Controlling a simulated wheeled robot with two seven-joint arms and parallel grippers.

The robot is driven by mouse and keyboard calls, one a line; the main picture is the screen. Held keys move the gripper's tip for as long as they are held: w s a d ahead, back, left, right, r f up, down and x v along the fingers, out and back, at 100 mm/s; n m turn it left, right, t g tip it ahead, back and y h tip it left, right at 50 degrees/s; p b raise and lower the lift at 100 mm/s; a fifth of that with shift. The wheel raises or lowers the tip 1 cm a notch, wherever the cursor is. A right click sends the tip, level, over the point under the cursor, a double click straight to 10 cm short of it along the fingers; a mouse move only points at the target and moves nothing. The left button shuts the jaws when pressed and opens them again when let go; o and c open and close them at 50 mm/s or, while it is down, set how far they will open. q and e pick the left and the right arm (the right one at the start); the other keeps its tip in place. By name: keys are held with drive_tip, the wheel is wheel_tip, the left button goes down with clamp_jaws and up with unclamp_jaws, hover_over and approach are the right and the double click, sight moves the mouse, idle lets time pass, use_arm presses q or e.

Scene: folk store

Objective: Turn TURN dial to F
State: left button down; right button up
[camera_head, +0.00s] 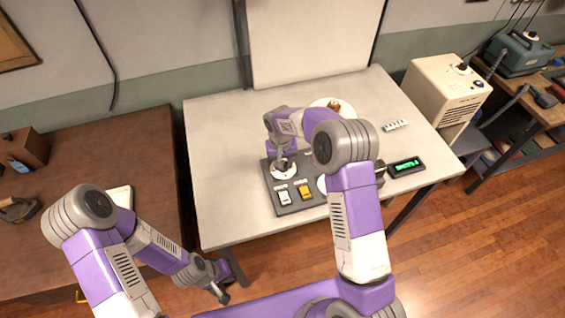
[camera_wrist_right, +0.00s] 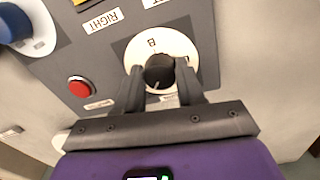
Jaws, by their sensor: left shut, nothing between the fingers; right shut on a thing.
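The grey control panel (camera_head: 275,200) lies on the pale table. A dial with a black knob (camera_wrist_right: 159,70) on a white disc (camera_wrist_right: 184,47) is on it. A letter "B" shows on the disc; other letters are hidden or unreadable. My right gripper (camera_wrist_right: 162,82) is shut on the black knob. In the head view my right gripper (camera_head: 284,166) is at the panel's upper left dial, with my arm hiding part of the panel. My left gripper (camera_head: 222,297) is shut and empty, low in front of the table.
The panel has a white switch (camera_head: 284,197), a yellow switch (camera_head: 304,192), a red button (camera_wrist_right: 80,87) and a blue knob (camera_wrist_right: 14,22). A small display (camera_head: 406,167) with green characters is at its right. A plate (camera_head: 346,104) lies behind. The table's left side is clear.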

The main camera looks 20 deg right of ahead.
drive_tip(key=n, duration=0.4)
drive_tip(key=shift+d+n, duration=0.1)
drive_tip(key=shift+n, duration=0.2)
drive_tip(key=shift+r+n, duration=0.1)
drive_tip(key=shift+n, duration=1.7)
drive_tip(key=o, duration=1)
drive_tip(key=shift+o, duration=0.2)
wheel_tip(320, 180, up, 8)
drive_tip(key=shift+s+f, duration=0.1)
drive_tip(key=shift+f, duration=0.15)
drive_tip(key=shift+p, duration=0.3)
